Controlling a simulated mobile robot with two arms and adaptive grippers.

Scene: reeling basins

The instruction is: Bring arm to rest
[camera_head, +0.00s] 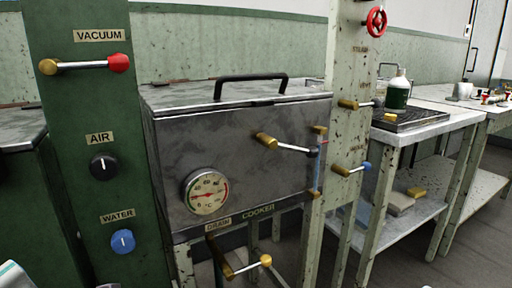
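Neither of my grippers shows clearly in the head view. A pale piece with a teal stripe (14,275) cuts into the bottom left corner; I cannot tell what it is. The metal cooker box (240,140) stands in the middle, its lid with a black handle (250,78) shut. A round dial gauge (206,192) is on its front. The drain valve (247,267) with a white-tipped lever is below.
A green panel (95,140) at left carries the red-knobbed vacuum lever (90,64), black air knob (103,166) and blue water knob (122,241). A pale post (345,100) bears a red handwheel (376,21) and valves. A table (430,128) at right holds a green bottle (397,92).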

